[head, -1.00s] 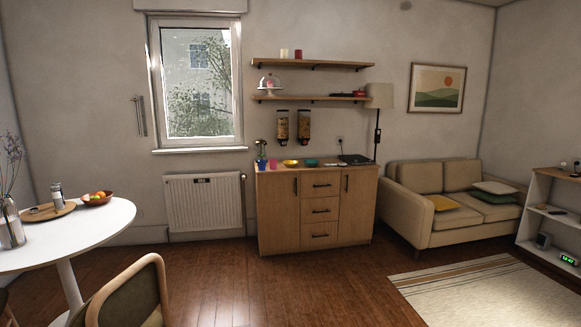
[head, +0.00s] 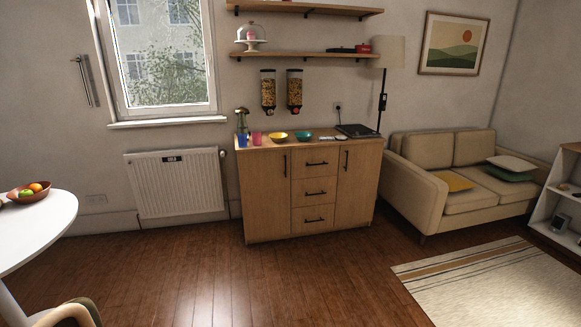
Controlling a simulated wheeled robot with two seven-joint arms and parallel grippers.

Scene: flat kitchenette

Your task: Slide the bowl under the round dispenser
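Two dispensers with dark frames and food inside hang on the wall above the wooden cabinet (head: 262,190). The left dispenser (head: 268,90) and the right dispenser (head: 294,90) look alike at this distance; I cannot tell which is the round one. A yellow bowl (head: 278,137) stands on the cabinet top below and between them. A teal bowl (head: 304,136) stands to its right, roughly below the right dispenser. Neither of my grippers shows in the head view.
A dark flat appliance (head: 356,131) lies at the right end of the top. A white table (head: 40,225) and a chair (head: 68,314) are at left, a sofa (head: 440,185) at right. The floor (head: 250,285) before the cabinet is clear.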

